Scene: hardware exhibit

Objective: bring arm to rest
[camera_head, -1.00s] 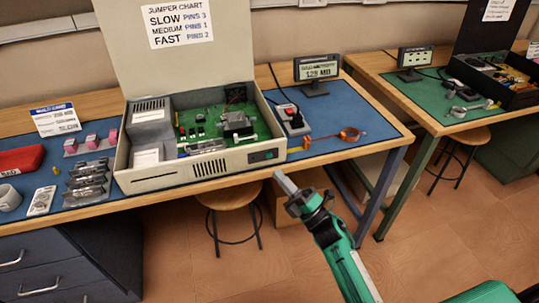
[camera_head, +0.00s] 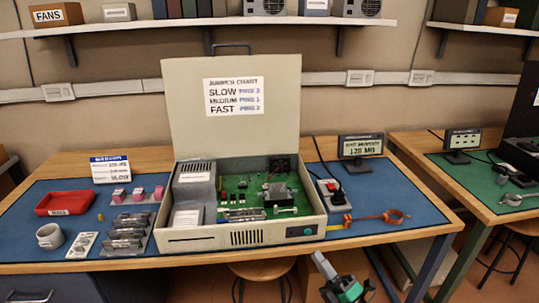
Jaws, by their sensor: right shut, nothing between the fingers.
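My right gripper (camera_head: 323,264) shows at the bottom of the head view, in front of the bench's front edge and below the open computer case. Its fingers are together with nothing between them. Most of my right arm is below the picture. My left gripper and arm are not in view.
An open computer case (camera_head: 250,237) stands on the blue mat (camera_head: 385,180), its raised lid carrying a jumper chart (camera_head: 234,96). A red tray (camera_head: 68,203), mug (camera_head: 50,236) and module rack (camera_head: 127,238) lie left; a display (camera_head: 361,147) and orange strap (camera_head: 380,217) lie right. A stool (camera_head: 262,270) stands below.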

